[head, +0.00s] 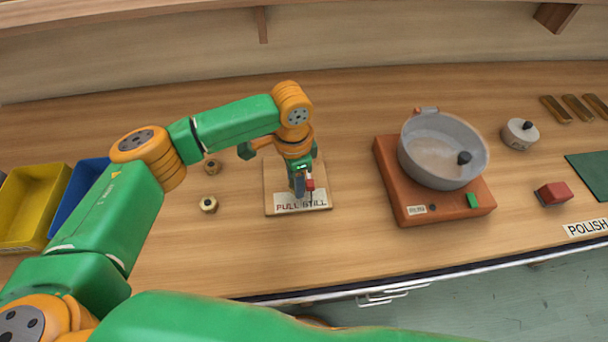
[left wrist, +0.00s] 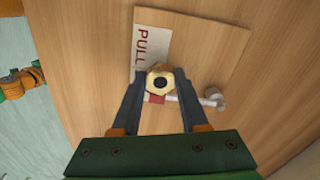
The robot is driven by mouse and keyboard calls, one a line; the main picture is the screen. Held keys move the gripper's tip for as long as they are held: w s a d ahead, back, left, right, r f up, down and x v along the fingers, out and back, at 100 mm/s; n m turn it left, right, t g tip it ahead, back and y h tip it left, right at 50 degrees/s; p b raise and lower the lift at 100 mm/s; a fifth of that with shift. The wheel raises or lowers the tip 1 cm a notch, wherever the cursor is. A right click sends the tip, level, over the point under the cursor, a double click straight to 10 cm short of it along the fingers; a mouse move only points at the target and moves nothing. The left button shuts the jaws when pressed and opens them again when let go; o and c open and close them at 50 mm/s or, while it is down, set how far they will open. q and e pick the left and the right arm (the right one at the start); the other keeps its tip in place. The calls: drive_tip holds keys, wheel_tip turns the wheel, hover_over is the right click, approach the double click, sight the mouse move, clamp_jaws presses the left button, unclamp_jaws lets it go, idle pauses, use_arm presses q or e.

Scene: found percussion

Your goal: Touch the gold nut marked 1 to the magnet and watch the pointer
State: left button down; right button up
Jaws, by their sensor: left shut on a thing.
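My left gripper (head: 299,192) is shut on a gold nut (left wrist: 159,80) with a dark hole, held between its fingertips in the left wrist view. I cannot read a number on it. The gripper is over a small wooden board (head: 272,178) with a white card (head: 284,206) reading PULL and STILL. A red piece (head: 310,184), apparently the magnet or its pointer, is beside the fingers; it shows just behind the nut in the left wrist view (left wrist: 155,98). I cannot tell whether nut and red piece touch. A grey post (left wrist: 215,94) stands beside them. My right gripper is not in view.
Two other gold nuts lie left of the board, one farther back (head: 211,167) and one nearer (head: 208,204). Yellow (head: 22,215) and blue (head: 75,190) bins stand at far left. An orange base with a grey pan (head: 440,150) stands to the right. Bare table lies between.

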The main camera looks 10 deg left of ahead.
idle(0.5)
use_arm(q)
drive_tip(key=shift+s+a+r+p, duration=0.1)
drive_tip(key=shift+a+r+p, duration=0.05)
drive_tip(key=shift+a+p, duration=0.45)
drive_tip(key=shift+s+a+p, duration=0.3)
drive_tip(key=shift+a+p, duration=0.6)
drive_tip(key=shift+p, duration=0.05)
drive_tip(key=shift+a, duration=0.2)
idle(0.4)
